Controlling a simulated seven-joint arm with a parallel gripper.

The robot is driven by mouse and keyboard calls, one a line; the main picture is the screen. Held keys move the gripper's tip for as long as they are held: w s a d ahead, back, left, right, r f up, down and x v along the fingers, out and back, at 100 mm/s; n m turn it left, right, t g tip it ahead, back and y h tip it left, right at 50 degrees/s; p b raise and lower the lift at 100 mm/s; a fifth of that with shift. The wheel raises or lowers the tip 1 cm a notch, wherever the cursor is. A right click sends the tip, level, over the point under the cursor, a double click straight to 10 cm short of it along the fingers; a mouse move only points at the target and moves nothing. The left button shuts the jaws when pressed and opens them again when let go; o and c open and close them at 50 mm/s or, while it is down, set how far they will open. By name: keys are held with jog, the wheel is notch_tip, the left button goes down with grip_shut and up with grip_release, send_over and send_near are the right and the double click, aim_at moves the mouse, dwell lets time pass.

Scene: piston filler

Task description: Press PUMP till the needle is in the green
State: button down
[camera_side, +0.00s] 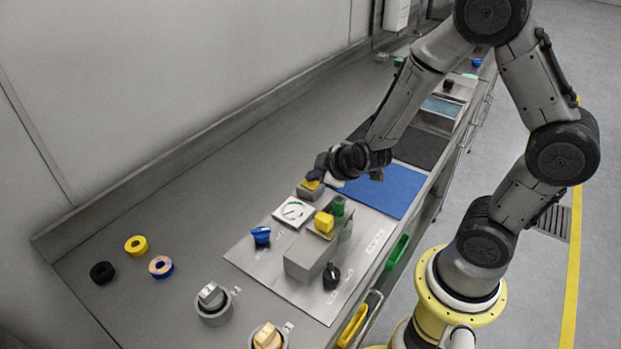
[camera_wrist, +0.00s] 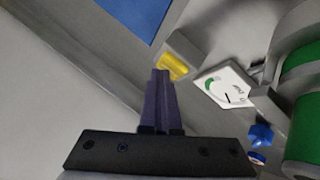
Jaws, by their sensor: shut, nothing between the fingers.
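A yellow button (camera_side: 311,184) sits on a small grey block behind the gauge; it also shows in the wrist view (camera_wrist: 173,66). I cannot read a PUMP label on it. The square white gauge (camera_side: 293,212) also shows in the wrist view (camera_wrist: 215,92), with a green arc and a dark needle that appears to lie outside the arc. My gripper (camera_side: 317,174) is shut and empty, just above the yellow button. In the wrist view its dark fingertips (camera_wrist: 160,74) are right beside the button; whether they touch it I cannot tell.
A grey filler body (camera_side: 305,260) with a yellow block (camera_side: 324,222) and green cylinder (camera_side: 338,206) stands near the gauge. A blue knob (camera_side: 261,236) and black knob (camera_side: 331,276) are close by. A blue mat (camera_side: 392,190) lies behind. Loose rings are at left.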

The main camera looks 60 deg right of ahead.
aim_at(315, 185)
dwell(0.3)
jog(key=shift+r, duration=1.15)
jog(key=shift+r, duration=2.5)
